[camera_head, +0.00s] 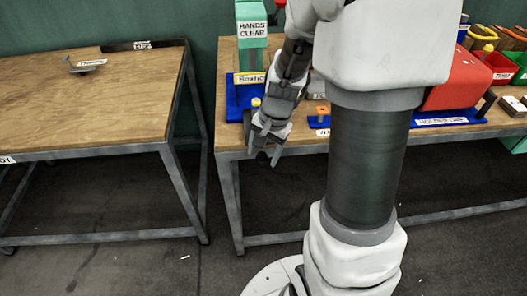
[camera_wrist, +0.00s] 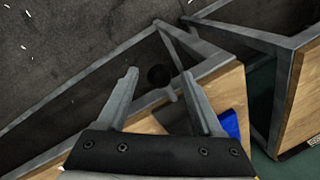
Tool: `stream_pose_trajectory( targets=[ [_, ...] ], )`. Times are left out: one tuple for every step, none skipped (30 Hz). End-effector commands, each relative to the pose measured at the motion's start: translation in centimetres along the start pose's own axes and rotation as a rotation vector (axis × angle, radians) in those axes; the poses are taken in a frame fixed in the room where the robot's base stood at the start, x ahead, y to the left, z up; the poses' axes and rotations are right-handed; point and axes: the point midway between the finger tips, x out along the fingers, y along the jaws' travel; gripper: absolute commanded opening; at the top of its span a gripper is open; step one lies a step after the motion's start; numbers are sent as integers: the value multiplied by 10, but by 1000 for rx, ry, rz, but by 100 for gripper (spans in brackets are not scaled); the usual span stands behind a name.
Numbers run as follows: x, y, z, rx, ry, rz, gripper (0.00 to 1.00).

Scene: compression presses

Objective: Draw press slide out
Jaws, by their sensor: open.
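A green press (camera_head: 252,60) labelled "HANDS CLEAR" stands on a blue base (camera_head: 233,98) at the left end of the right bench. A yellow label shows on its front. My gripper (camera_head: 262,158) is open and points down at the bench's front edge, before the press. In the wrist view, a dark round knob (camera_wrist: 158,76) lies between the two spread fingers, apart from both; it may be the slide's handle. The blue base also shows there, right of the right finger (camera_wrist: 230,124). My gripper and arm hide the slide itself in the head view.
The right bench (camera_head: 228,135) also holds a red machine (camera_head: 462,78) on a blue base and several coloured bins at the far right. A second bench (camera_head: 120,85) stands left, mostly bare, with a small labelled object (camera_head: 84,65). Floor lies open between them.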

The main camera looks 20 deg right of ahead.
Motion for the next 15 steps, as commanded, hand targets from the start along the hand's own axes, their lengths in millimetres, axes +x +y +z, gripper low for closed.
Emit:
stream_pose_trajectory(
  targets=[
    [0,0,0,0,0,0,68],
    [0,0,0,0,0,0,68],
    [0,0,0,0,0,0,68],
    [0,0,0,0,0,0,68],
    [0,0,0,0,0,0,68],
    [0,0,0,0,0,0,68],
    [0,0,0,0,0,0,68],
    [-1,0,0,0,0,0,68],
    [-2,0,0,0,0,0,68],
    [-4,0,0,0,1,0,68],
    [-7,0,0,-1,2,-1,68],
    [-12,-1,0,-1,2,-1,68],
    [-17,-1,0,-1,2,-1,68],
    [-22,-1,0,-1,3,-2,68],
    [-30,-1,0,-1,3,-3,68]
  ],
)
